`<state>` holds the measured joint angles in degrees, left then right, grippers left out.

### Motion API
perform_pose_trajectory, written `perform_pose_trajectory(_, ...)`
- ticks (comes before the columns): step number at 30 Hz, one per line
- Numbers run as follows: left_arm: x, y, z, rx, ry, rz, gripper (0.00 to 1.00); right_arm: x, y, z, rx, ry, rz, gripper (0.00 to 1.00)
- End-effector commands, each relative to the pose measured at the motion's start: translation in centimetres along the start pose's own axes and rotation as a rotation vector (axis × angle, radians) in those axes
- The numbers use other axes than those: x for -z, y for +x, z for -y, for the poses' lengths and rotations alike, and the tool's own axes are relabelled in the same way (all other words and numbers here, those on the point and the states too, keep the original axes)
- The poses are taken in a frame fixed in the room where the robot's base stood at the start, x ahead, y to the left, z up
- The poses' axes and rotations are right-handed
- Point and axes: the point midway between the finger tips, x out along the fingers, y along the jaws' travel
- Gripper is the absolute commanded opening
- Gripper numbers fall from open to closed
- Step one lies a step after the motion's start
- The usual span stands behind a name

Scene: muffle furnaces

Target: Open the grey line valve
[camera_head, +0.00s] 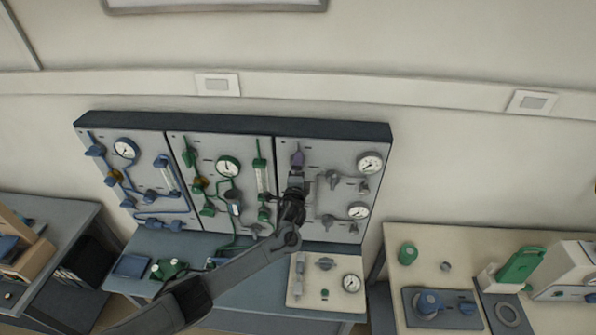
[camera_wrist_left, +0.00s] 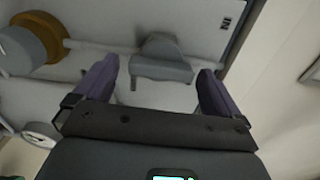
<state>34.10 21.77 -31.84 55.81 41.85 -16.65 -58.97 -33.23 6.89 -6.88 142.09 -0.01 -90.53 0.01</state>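The grey valve handle (camera_wrist_left: 161,62) shows in the left wrist view as a flat grey lever with a rounded hub, on the pale panel. My left gripper (camera_wrist_left: 157,72) is open, with its two purple fingers apart, one on either side of the handle. I see no finger touching it. In the head view my left gripper (camera_head: 297,160) is in front of the upper left part of the right-hand panel (camera_head: 318,153), and its arm hides what is behind it. My right gripper is not in view.
A grey pipe fitting with an orange-brown ring (camera_wrist_left: 38,22) is beside the handle. Gauges (camera_head: 370,163) and other grey fittings (camera_head: 333,178) are to the right of my gripper. Green and blue panels stand to the left. A lower bench plate (camera_head: 315,292) is below my arm.

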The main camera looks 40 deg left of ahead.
Motion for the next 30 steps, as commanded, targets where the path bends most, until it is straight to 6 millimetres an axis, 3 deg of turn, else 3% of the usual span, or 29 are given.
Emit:
perform_pose_trajectory(13,0.0,-1.2,-0.1,0.0,-0.001,-0.001,0.98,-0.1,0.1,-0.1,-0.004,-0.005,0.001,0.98)
perform_pose_trajectory(30,0.0,-9.2,-0.2,-0.001,-0.002,-0.002,0.98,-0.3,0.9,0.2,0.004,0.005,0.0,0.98)
